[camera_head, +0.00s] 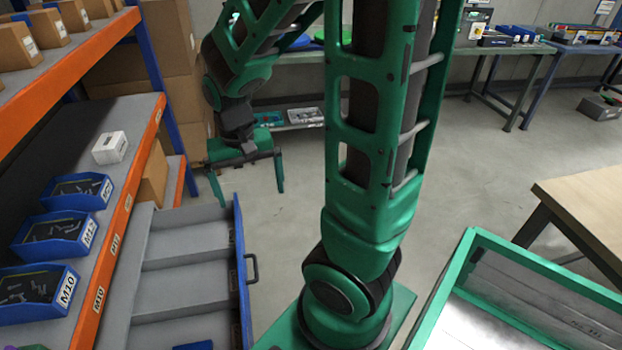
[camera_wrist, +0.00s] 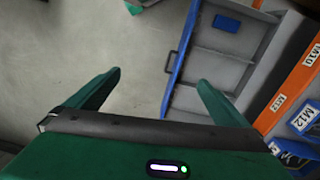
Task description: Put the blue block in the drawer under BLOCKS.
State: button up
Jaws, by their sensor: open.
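The blue block (camera_wrist: 227,23) lies flat in an end compartment of an open grey drawer with a blue front (camera_wrist: 178,75). In the head view only part of the block (camera_head: 195,346) shows at the bottom edge, inside the same drawer (camera_head: 238,245). No label reading BLOCKS is legible in either view. My gripper (camera_head: 250,197) is open and empty, above the far end of the drawer in the head view. In the wrist view my gripper's fingers (camera_wrist: 160,78) are spread, with floor and the drawer front beyond; the block is apart from them.
Orange-edged shelving (camera_head: 115,225) with blue bins (camera_head: 40,290) marked M10 and M12 stands left of the drawer. A green-rimmed container (camera_head: 560,270) and a wooden table (camera_head: 590,205) are at right. Open floor (camera_head: 480,150) lies beyond.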

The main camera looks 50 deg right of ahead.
jog(key=s+d+r, duration=0.2)
jog(key=s+r, duration=0.1)
jog(key=s, duration=0.4)
jog(key=s+d+r, duration=0.3)
jog(key=s+r, duration=0.1)
jog(key=s, duration=0.4)
jog(key=shift+d+r+y, duration=0.15)
jog(key=shift+r+y, duration=0.1)
jog(key=shift+y, duration=0.15)
jog(key=shift+w, duration=0.1)
